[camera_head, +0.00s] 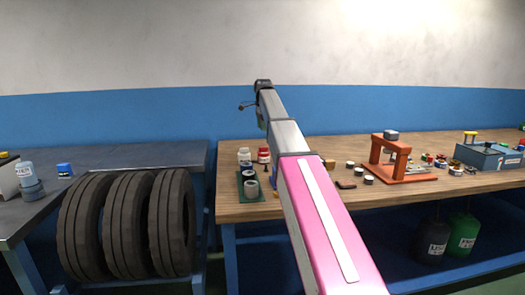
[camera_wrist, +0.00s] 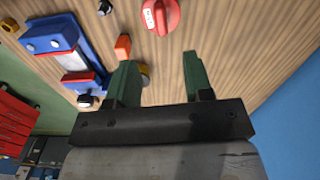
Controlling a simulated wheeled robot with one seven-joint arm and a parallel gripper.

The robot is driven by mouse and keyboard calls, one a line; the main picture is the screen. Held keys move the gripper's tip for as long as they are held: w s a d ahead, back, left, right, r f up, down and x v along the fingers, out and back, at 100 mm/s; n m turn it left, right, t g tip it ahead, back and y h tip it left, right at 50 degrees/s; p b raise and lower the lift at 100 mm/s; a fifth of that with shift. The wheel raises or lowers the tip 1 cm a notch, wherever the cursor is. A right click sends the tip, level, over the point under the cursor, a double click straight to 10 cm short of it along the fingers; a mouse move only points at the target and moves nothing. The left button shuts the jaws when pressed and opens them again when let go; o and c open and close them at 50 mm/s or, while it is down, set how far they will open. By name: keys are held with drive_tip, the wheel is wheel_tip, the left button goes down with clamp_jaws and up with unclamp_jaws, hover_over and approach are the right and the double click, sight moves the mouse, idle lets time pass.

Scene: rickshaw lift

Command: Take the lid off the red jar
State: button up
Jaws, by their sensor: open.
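The red jar (camera_head: 263,157) stands near the back left of the wooden bench in the head view, right of a white jar (camera_head: 244,157). It is small there, and its lid is hard to make out. In the wrist view a red round thing with a white label (camera_wrist: 161,15) lies at the top edge; I cannot tell if it is the same jar. My gripper (camera_wrist: 160,75) is open, its two green fingers apart and nothing between them. It is apart from the red thing. In the head view my arm's end is high against the blue wall, and its fingers are not clear.
Left of the red jar's front is a green tray (camera_head: 240,188) with small round items. An orange press (camera_head: 390,158) and a grey-blue toolbox (camera_head: 490,157) stand to the right.

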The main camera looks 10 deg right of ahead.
sight(264, 150)
wheel_tip(264, 150, down, 11)
drive_tip(key=shift+d+r, duration=0.1)
drive_tip(key=shift+r, duration=0.05)
clamp_jaws()
idle(0.5)
